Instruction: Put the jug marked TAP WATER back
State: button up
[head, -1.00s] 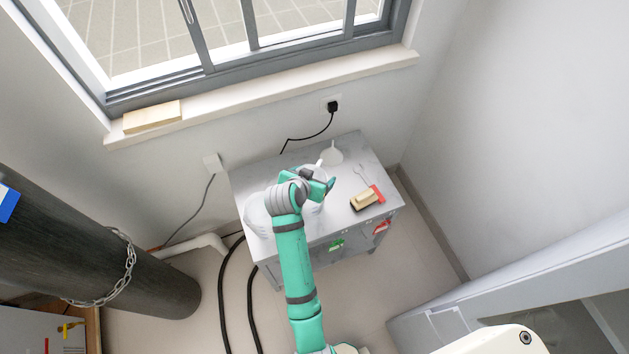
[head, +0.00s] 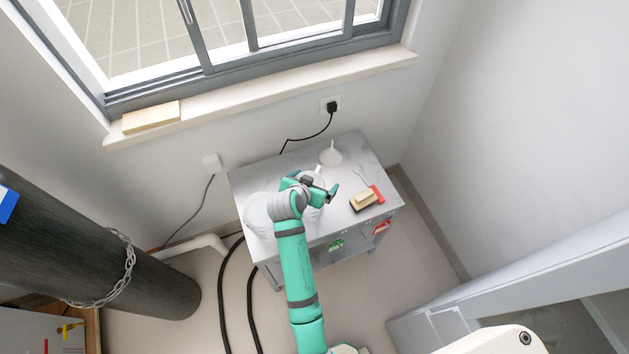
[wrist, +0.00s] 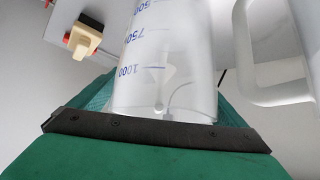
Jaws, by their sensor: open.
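My gripper (head: 318,189) is open above the middle of the grey cabinet top (head: 347,225) in the head view. In the wrist view a clear graduated jug (wrist: 165,70), with blue marks including 750 and 1000, stands close in front of the dark gripper edge. Its rim end is nearest the gripper, and I cannot tell whether it touches. A second whitish jug with a handle (wrist: 249,60) is at the right of the wrist view. No TAP WATER label is readable, so I cannot tell which jug it is. My arm hides part of the cabinet top.
A white funnel (head: 331,155) stands at the back of the cabinet. Whitish vessels (head: 258,214) stand at the left, partly behind my arm. A dark column (head: 90,240) rises at the left.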

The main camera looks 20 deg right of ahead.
jog(key=v, duration=1.2)
jog(key=shift+a+r, duration=0.1)
jog(key=shift+a, duration=0.1)
